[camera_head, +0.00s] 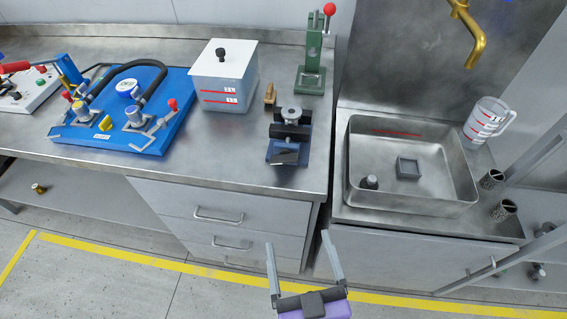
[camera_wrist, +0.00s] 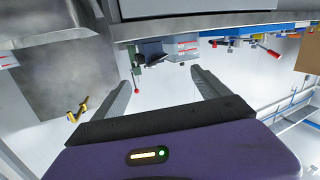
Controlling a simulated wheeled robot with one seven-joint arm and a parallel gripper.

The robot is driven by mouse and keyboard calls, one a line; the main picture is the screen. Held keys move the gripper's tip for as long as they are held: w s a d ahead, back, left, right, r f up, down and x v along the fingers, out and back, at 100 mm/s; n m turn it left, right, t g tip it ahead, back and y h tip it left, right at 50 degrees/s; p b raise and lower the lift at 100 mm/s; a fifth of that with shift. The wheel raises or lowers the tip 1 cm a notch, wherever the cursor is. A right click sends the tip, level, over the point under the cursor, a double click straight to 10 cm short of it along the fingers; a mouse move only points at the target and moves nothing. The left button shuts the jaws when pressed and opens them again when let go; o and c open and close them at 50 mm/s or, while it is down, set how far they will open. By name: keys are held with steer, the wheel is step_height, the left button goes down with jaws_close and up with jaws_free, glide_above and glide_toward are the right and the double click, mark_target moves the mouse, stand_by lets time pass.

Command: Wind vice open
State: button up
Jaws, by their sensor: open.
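The vice (camera_head: 290,132) stands on the steel bench near its right front corner, with a blue base, dark jaws and a round grey handwheel or disc on top. A flat dark piece lies at its front. How far its jaws are apart I cannot tell. My gripper (camera_head: 298,250) is open and empty, in front of the drawers and below the bench edge, well apart from the vice. In the wrist view my gripper's two fingers (camera_wrist: 163,95) are spread with nothing between them. What may be the vice shows small and dark in the wrist view (camera_wrist: 151,52).
A green press (camera_head: 312,70) with a red knob stands behind the vice. A lidded white container (camera_head: 224,80) and a blue pump board (camera_head: 165,135) are to the left. A sink (camera_head: 352,165) with a brass tap (camera_head: 475,45) is to the right. Drawers (camera_head: 215,205) are below.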

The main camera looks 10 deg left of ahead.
mark_target(284, 163)
steer(key=w+a+n, duration=0.2)
steer(key=w+a, duration=0.7)
steer(key=w+d+m+h, duration=0.1)
steer(key=w+h, duration=0.1)
steer(key=w, duration=0.1)
steer(key=w+d+m+t+h, duration=0.1)
steer(key=w, duration=0.1)
steer(key=w+d+m+h+p, duration=0.1)
steer(key=w+h, duration=0.1)
steer(key=w, duration=0.1)
steer(key=shift+w+d+r+t+h, duration=0.25)
steer(key=shift+w+d+t+h, duration=0.05)
steer(key=shift+w+d, duration=0.05)
steer(key=shift+w+f, duration=0.1)
steer(key=shift+w, duration=0.6)
steer(key=c, duration=1.4)
